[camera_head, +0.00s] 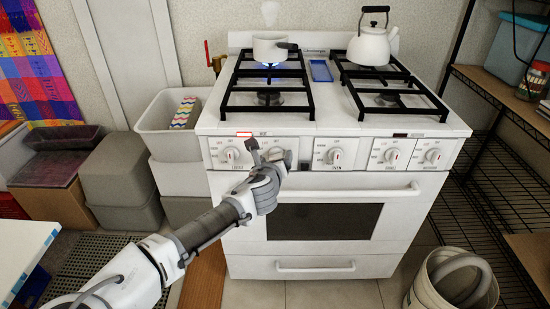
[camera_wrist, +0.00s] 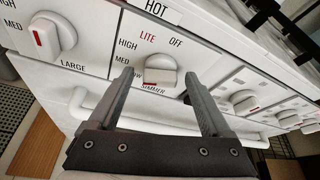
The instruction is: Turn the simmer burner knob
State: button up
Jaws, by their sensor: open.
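The simmer burner knob (camera_wrist: 158,77) is white with a red mark, on the white stove's front panel. Its labels read LITE, OFF, HIGH, MED, LOW and SIMMER. The red mark is at the knob's lower left, by LOW and SIMMER. My gripper (camera_wrist: 159,82) is open, with one finger on either side of the knob in the picture. Whether either finger touches the knob is unclear. In the head view my gripper (camera_head: 268,154) is at the panel and partly hides this knob.
A LARGE knob (camera_wrist: 45,36) is to the left; an OVEN knob (camera_head: 334,156) and others are to the right. A blue flame burns under a white pot (camera_head: 270,48). A kettle (camera_head: 370,46) stands at back right. The oven handle (camera_head: 340,192) projects below the panel.

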grip_shut()
dwell(0.5)
